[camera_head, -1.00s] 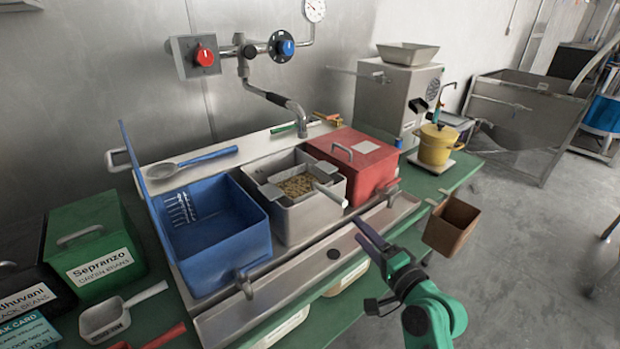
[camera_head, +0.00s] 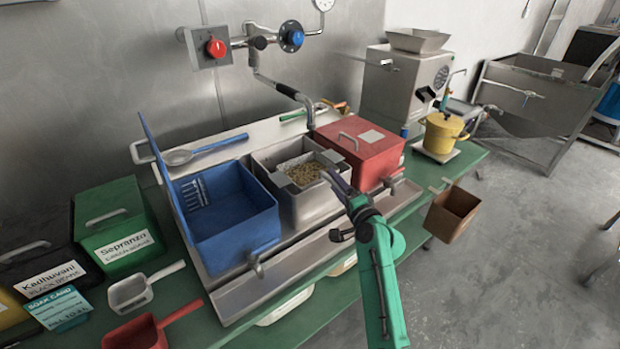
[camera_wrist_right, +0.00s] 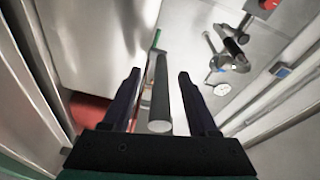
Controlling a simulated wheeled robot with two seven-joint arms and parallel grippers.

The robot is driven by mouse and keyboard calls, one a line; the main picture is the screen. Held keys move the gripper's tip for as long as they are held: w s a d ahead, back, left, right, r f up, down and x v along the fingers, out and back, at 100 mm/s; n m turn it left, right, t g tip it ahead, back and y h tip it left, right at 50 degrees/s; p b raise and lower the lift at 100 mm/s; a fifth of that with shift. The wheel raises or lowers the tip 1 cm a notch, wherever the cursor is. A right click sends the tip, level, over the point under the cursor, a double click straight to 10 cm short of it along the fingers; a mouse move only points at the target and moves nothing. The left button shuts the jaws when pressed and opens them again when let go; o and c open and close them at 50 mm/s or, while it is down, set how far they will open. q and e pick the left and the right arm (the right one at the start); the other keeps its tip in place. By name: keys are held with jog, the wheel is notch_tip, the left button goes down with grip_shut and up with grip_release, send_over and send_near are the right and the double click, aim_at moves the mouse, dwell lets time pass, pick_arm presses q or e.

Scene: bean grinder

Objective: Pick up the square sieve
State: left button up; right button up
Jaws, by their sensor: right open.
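The square sieve (camera_head: 281,180) sits in the middle grey basin (camera_head: 304,209), with pale beans (camera_head: 303,173) inside it. Its handle points toward the front right and is mostly covered by my right gripper (camera_head: 332,177) in the head view. In the right wrist view a grey rod with a pale round end, which looks like the sieve handle (camera_wrist_right: 160,95), lies between the two dark fingers of my right gripper (camera_wrist_right: 158,75). The fingers are apart, with a gap on each side of the rod. My left gripper is not in view.
A blue bin (camera_head: 238,230) stands left of the basin and a red lidded box (camera_head: 365,160) right. A faucet (camera_head: 290,92) hangs behind. A brown box (camera_head: 450,213) hangs at the table's right edge. Scoops (camera_head: 130,291) lie front left.

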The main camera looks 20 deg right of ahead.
jog(key=shift+s, duration=0.1)
grip_shut()
dwell(1.2)
